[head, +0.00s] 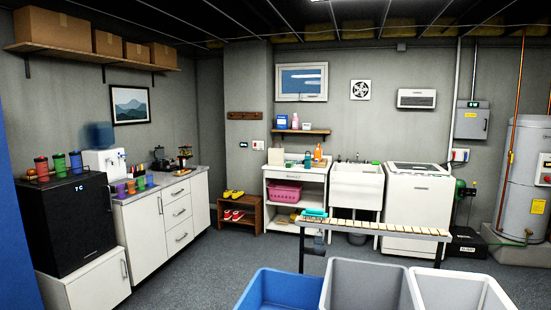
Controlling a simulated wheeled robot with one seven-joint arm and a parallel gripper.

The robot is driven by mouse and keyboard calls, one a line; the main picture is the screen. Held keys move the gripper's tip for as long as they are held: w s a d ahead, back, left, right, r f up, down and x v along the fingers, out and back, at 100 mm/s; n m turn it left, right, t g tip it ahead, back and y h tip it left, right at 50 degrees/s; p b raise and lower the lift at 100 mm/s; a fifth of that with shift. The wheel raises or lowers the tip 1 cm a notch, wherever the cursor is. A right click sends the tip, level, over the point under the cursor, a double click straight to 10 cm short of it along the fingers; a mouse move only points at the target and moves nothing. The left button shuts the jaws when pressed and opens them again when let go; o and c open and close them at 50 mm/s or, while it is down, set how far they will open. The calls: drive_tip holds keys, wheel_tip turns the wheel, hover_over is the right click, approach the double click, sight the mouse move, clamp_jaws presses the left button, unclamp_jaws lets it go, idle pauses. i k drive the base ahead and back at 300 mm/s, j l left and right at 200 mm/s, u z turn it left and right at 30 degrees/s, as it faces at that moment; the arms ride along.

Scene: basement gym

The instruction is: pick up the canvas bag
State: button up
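I cannot make out a canvas bag for certain in the head view. A small pale item (276,157) stands at the left end of the white counter beside the sink, too small to identify. A teal folded-looking item (315,212) lies on the left end of the slatted bench (385,228), also too small to tell what it is. My gripper is not in view.
Blue (262,291), grey (338,270) and white (490,298) bins stand close in front, before the bench. A black mini fridge (85,238) and white cabinets (140,238) line the left wall. Grey floor (215,265) is clear between cabinets and bins.

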sight(276, 156)
drive_tip(key=i+j+u, duration=0.75)
drive_tip(key=i+u, duration=0.7)
drive_tip(key=i, duration=0.15)
drive_tip(key=i+l+u, duration=0.1)
drive_tip(key=i+u, duration=0.55)
drive_tip(key=i, duration=1)
drive_tip(key=i+l+z, duration=0.1)
drive_tip(key=i+z, duration=0.55)
drive_tip(key=z, duration=0.25)
drive_tip(key=i+j+z, duration=0.15)
drive_tip(key=i+z, duration=0.3)
drive_tip(key=i+l+z, duration=0.2)
drive_tip(key=i+z, duration=0.2)
drive_tip(key=i+l+z, duration=0.1)
drive_tip(key=i+z, duration=0.25)
drive_tip(key=i+j+z, duration=0.1)
drive_tip(key=i+z, duration=0.3)
drive_tip(key=i+l, duration=0.1)
drive_tip(key=i, duration=2.45)
drive_tip(key=i+u, duration=0.5)
drive_tip(key=i+l+u, duration=0.35)
drive_tip(key=i+u, duration=0.15)
drive_tip(key=i, duration=0.15)
drive_tip(key=i+l+u, duration=0.95)
drive_tip(key=l, duration=0.2)
drive_tip(key=k, duration=0.05)
